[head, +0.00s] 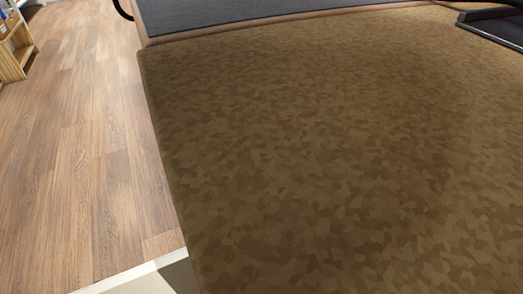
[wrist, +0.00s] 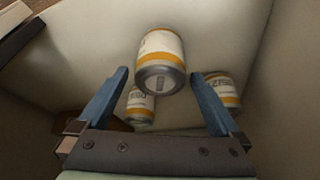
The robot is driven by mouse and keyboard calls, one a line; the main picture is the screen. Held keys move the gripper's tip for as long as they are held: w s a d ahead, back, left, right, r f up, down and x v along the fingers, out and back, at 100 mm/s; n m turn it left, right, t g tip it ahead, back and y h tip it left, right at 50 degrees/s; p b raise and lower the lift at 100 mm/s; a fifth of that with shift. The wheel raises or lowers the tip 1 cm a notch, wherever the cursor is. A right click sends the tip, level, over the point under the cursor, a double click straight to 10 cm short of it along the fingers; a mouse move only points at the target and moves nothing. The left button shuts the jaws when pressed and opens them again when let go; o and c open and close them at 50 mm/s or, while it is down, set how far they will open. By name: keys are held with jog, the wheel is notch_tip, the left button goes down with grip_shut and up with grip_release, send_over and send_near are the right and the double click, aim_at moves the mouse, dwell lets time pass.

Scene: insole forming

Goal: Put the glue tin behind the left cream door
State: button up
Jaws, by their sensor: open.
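Three white tins with orange bands and grey metal ends show in the wrist view. The nearest tin (wrist: 160,55) is between and just beyond the blue fingertips of my gripper (wrist: 160,74), its grey end facing the camera. My gripper is open, and I cannot tell whether the fingers touch this tin. A second tin (wrist: 140,106) is further off near the left finger. A third (wrist: 230,88) is partly hidden by the right finger. The tins are inside a cream-walled space (wrist: 275,75). I cannot make out which tin is the glue tin. No cream door is clearly recognisable.
A brown object (wrist: 117,126) is mostly hidden behind the left finger. A dark edge (wrist: 22,40) crosses the wrist view's upper left corner. In the head view, a brown mottled surface (head: 330,150) fills most of the picture. Clear wooden floor (head: 85,150) lies to its left.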

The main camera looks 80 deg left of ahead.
jog(key=s+a+p, duration=0.1)
jog(key=s+p, duration=0.2)
jog(key=s, duration=0.8)
jog(key=shift+s+a+f, duration=0.15)
jog(key=shift+s+a, duration=0.25)
